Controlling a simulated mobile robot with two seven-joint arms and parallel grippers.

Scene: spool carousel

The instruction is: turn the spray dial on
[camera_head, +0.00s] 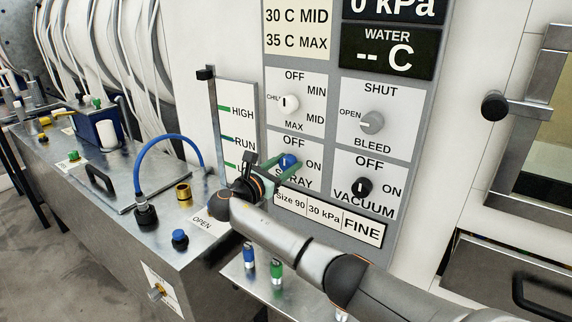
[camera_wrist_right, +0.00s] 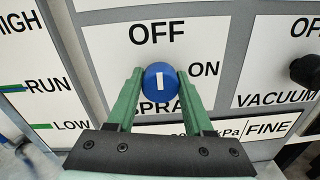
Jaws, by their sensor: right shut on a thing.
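The spray dial (camera_head: 289,162) is a blue knob with a white line, on a white panel marked OFF, ON and SPRAY. In the right wrist view the spray dial (camera_wrist_right: 160,82) sits between the two green fingers, its white line upright, pointing to OFF. My right gripper (camera_head: 276,166) is at the dial, and the same gripper (camera_wrist_right: 160,88) is shut on it from both sides. Part of the SPRAY label is hidden behind the fingers. My left gripper is not in view.
Close by are the black vacuum dial (camera_head: 364,187), the white chill dial (camera_head: 289,103) and the grey bleed dial (camera_head: 371,122). A blue hose (camera_head: 165,142) arches over the metal bench.

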